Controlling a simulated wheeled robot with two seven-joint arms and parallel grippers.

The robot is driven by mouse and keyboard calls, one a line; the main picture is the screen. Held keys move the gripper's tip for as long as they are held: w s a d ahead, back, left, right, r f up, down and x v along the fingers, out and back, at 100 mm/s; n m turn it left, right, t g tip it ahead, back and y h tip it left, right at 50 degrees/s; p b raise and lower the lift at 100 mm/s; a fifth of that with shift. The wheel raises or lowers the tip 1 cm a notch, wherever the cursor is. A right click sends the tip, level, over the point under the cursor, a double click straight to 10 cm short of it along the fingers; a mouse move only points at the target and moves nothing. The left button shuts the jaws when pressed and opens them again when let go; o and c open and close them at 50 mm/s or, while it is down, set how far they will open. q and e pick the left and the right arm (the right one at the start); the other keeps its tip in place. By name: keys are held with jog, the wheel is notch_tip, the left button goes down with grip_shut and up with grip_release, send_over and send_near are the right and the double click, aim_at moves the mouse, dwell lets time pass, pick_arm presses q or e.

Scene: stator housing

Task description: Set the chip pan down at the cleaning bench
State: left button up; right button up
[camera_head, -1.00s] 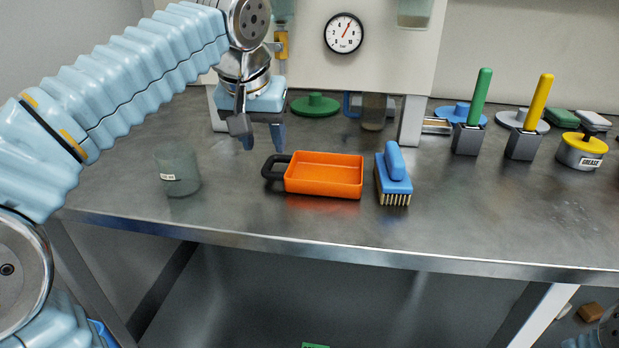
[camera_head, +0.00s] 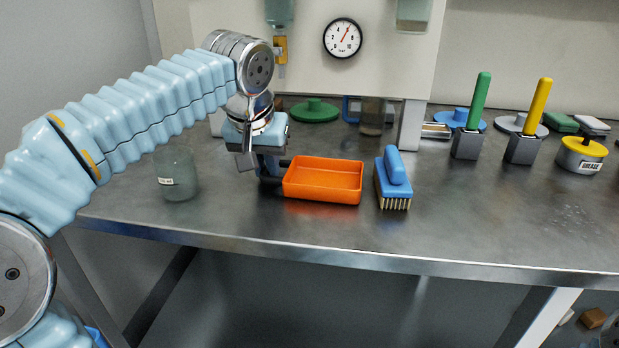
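The orange chip pan (camera_head: 323,181) rests flat on the metal bench (camera_head: 480,225). Its black handle points left and is mostly hidden by my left gripper (camera_head: 258,168). My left gripper points down at the handle, with its fingers beside or around it. The view does not show clearly whether the fingers are closed on the handle. My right gripper is not in view.
A blue brush (camera_head: 393,179) stands close to the pan's right side. A translucent cup (camera_head: 177,176) is left of my gripper. Green (camera_head: 467,144) and yellow-handled (camera_head: 522,148) tools and a grease tin (camera_head: 581,155) stand at the right. The front right of the bench is clear.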

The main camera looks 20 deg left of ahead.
pick_arm(q)
grip_shut()
jog(key=shift+r, duration=0.3)
notch_tip(320, 180, up, 3)
jog(key=shift+p, duration=0.5)
jog(key=s+d+r, duration=0.2)
jog(key=s+r, duration=0.2)
jog(key=s, duration=0.2)
jog(key=s+d+r, duration=0.3)
jog(key=s+r, duration=0.2)
jog(key=s, duration=0.2)
jog(key=shift+d+r+p, duration=0.2)
jog(key=shift+d+p, duration=0.05)
jog(key=shift+p, duration=0.15)
